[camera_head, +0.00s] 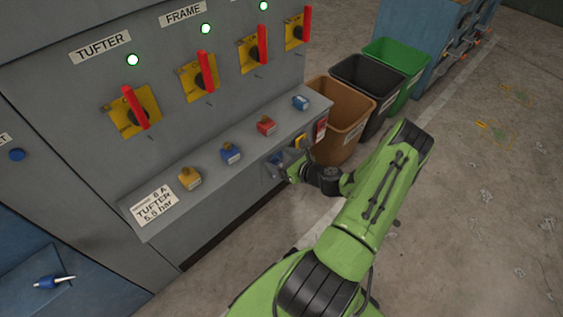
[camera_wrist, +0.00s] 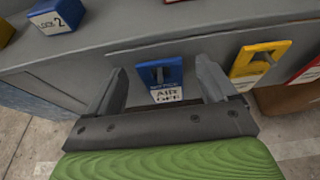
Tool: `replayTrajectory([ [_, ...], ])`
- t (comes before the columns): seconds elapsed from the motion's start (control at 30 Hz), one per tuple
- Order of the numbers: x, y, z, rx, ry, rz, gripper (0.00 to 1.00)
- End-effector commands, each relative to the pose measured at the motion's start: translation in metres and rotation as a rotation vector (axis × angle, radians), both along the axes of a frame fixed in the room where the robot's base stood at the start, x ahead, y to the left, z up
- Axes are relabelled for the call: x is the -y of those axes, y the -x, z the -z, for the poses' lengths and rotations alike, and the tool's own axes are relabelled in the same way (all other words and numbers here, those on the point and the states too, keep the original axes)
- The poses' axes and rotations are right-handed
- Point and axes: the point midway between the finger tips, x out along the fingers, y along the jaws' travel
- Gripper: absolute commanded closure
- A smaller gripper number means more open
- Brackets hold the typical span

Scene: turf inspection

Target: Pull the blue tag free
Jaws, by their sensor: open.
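The blue tag (camera_wrist: 173,72) hangs on a hook on the front face of the grey ledge. Its white lower part reads "AIR OFF". In the head view the blue tag (camera_head: 276,158) is small and partly covered by my gripper (camera_head: 284,165). In the wrist view my gripper (camera_wrist: 160,82) is open, with one finger to the left of the tag and one to the right. Gaps show between both fingers and the tag. The tag's lower edge is close to the gripper's palm in the picture.
A yellow tag (camera_wrist: 262,58) and a red tag (camera_head: 321,129) hang just to the right. Padlocks, including a blue one (camera_head: 231,153) and a red one (camera_head: 266,125), stand on the ledge (camera_head: 213,178). Brown (camera_head: 341,112), black and green bins stand beyond the cabinet.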

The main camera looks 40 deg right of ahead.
Motion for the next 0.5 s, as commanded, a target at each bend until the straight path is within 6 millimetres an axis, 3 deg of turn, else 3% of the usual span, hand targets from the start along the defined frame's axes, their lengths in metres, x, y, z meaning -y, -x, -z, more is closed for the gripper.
replayTrajectory([
  [0.27, 0.0, -0.0039, 0.001, 0.0, 0.001, 0.0, 0.15],
  [0.5, 0.0, -0.0036, 0.0008, 0.0, 0.001, 0.0, 0.49],
])
